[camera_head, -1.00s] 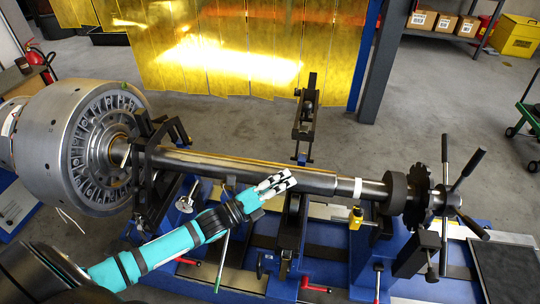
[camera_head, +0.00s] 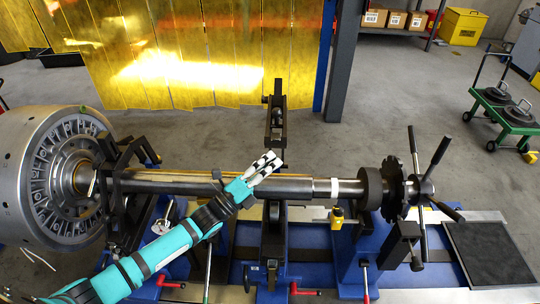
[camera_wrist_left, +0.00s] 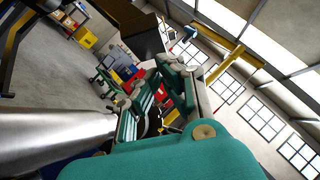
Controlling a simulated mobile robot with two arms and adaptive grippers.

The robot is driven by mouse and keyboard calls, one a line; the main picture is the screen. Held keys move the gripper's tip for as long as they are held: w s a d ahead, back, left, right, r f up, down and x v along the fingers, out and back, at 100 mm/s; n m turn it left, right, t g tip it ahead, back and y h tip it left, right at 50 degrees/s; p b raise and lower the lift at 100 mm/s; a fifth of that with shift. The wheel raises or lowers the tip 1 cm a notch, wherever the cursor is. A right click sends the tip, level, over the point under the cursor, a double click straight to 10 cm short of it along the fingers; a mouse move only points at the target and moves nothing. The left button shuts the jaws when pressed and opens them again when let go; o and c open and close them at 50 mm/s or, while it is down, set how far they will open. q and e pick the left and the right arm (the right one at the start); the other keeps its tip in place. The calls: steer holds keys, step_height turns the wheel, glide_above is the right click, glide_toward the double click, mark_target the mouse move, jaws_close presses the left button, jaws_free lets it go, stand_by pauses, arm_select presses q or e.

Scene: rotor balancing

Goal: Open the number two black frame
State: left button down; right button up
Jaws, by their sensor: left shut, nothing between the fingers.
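The middle black frame (camera_head: 275,122) stands raised behind the long steel shaft (camera_head: 180,185), its arm tipped up and away from the shaft. Another black frame (camera_head: 125,190) surrounds the shaft's left end beside the large rotor. I cannot read a number on either. My left gripper (camera_head: 268,163) has a teal wrist and white-and-black fingers. It is shut and empty, over the shaft just in front of the middle frame's base, apart from the raised arm. In the left wrist view, a dark block (camera_wrist_left: 140,38) shows beyond the fingers (camera_wrist_left: 158,98), with the shaft at left. My right gripper is not in view.
The silver rotor (camera_head: 35,180) is at left. A spoked handwheel (camera_head: 425,187) is on the shaft's right end. Red-handled clamps line the blue base. A green cart (camera_head: 505,110) stands at right. The floor behind the shaft is clear.

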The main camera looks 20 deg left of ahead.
mark_target(271, 123)
arm_select(q)
steer(key=shift+w+a+r, duration=0.2)
steer(key=shift+w+r, duration=0.1)
steer(key=shift+w, duration=0.2)
steer(key=shift+w+r, duration=0.2)
steer(key=w+r+n+p, duration=0.1)
steer(key=w, duration=0.1)
steer(key=w+a+r+y+p, duration=0.1)
steer(key=w+r+p, duration=0.1)
steer(key=w+a+r+n+g+p, duration=0.1)
steer(key=w+r, duration=0.1)
steer(key=shift+w+r+n+y, duration=0.25)
steer(key=shift+w+n+y, duration=0.05)
steer(key=shift+y, duration=0.1)
steer(key=shift+n, duration=0.4)
steer(key=w, duration=0.1)
steer(key=w+a, duration=0.1)
steer(key=w, duration=0.1)
steer(key=w+b, duration=0.1)
steer(key=shift+w+a+r, duration=0.15)
steer(key=shift+w+r, duration=0.15)
steer(key=shift+r, duration=0.05)
steer(key=shift+w+r, duration=0.15)
steer(key=shift+w, duration=0.15)
steer(key=shift+a+r, duration=0.1)
steer(key=shift+r, duration=0.05)
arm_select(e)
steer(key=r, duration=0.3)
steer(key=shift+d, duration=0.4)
